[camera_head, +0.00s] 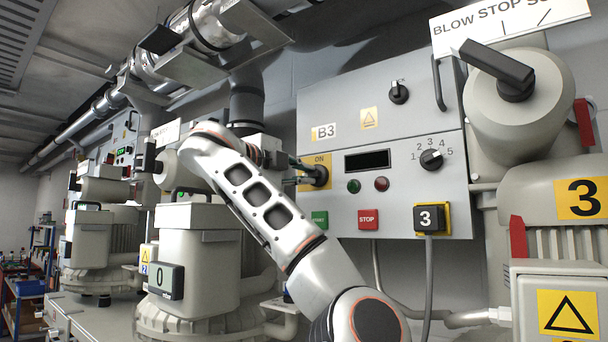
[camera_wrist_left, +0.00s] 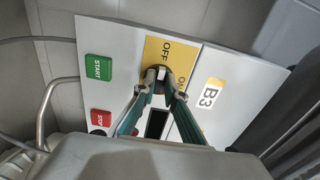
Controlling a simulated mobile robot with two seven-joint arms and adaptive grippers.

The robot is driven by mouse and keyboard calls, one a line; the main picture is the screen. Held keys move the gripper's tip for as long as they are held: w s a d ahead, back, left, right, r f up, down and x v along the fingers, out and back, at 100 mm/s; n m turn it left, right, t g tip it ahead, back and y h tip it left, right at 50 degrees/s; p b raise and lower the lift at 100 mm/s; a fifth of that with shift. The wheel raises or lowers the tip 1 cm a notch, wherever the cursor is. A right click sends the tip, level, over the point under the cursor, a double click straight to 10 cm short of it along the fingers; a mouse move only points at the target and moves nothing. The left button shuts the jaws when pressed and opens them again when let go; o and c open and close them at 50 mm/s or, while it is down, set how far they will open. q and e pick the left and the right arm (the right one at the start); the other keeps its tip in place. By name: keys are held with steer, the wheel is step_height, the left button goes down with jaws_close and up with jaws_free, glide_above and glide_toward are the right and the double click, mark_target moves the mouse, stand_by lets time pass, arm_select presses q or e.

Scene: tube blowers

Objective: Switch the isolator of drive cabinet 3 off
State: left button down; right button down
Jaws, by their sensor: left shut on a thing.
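Drive cabinet B3 (camera_head: 335,105) is a grey panel in the middle of the head view; its B3 label also shows in the wrist view (camera_wrist_left: 209,96). The isolator (camera_head: 321,177) is a dark rotary knob on a yellow plate at the cabinet's left edge. In the wrist view the yellow plate (camera_wrist_left: 155,49) carries OFF and ON marks around the knob (camera_wrist_left: 163,72). My left gripper (camera_head: 309,173) reaches it from the left and is shut on the knob, with the green-sided fingers (camera_wrist_left: 160,87) on it. The fingers partly hide the knob, so I cannot tell its exact angle. My right gripper is out of view.
A green START button (camera_head: 319,220) and red STOP button (camera_head: 368,219) sit below the isolator. A numbered selector (camera_head: 432,159) and a plug marked 3 (camera_head: 429,218) are to the right. A large black lever (camera_head: 496,66) juts out at upper right. Blower machines (camera_head: 190,250) stand left.

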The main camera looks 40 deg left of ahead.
arm_select(q)
steer(key=c, duration=2.1)
jaws_free()
steer(key=s, duration=0.7)
steer(key=shift+s+d, duration=0.25)
steer(key=shift+d, duration=0.15)
